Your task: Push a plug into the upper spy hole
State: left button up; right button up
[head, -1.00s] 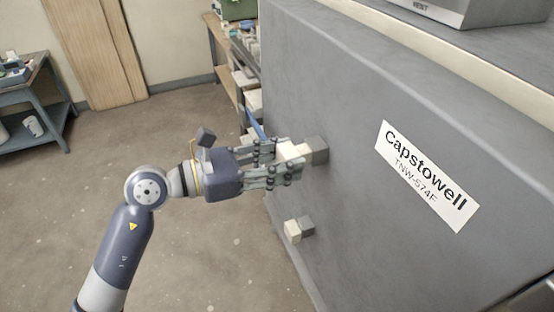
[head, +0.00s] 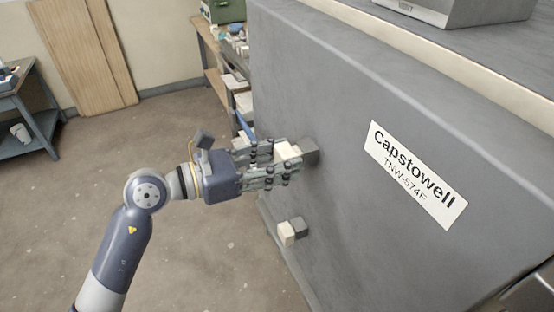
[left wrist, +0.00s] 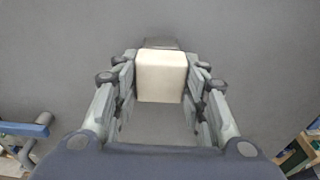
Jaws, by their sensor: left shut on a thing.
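My left gripper (head: 290,157) is shut on a cream-white block-shaped plug (head: 286,150) at the side of the grey kiln (head: 338,212). The plug points at the upper spy hole's dark grey square surround (head: 310,150), which juts from the kiln wall. In the left wrist view the plug (left wrist: 161,76) sits between the two fingers, and part of the dark surround (left wrist: 160,43) shows just beyond it. The plug hides the hole, so I cannot tell how deep it sits. My right gripper is not in view.
Below, a second cream plug (head: 286,234) sits at the lower grey surround (head: 299,227). The kiln bears a "Capstowell" label (head: 415,175). A cluttered shelf (head: 238,85) stands behind, a blue-grey table (head: 28,112) at far left. The floor on the left is open.

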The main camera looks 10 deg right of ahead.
pick_arm(q)
jog(key=shift+w+d, duration=0.1)
jog(key=shift+d, duration=0.1)
jog(key=shift+d, duration=0.25)
jog(key=o, duration=1.2)
jog(key=shift+o, duration=1.1)
jog(key=shift+a, duration=0.1)
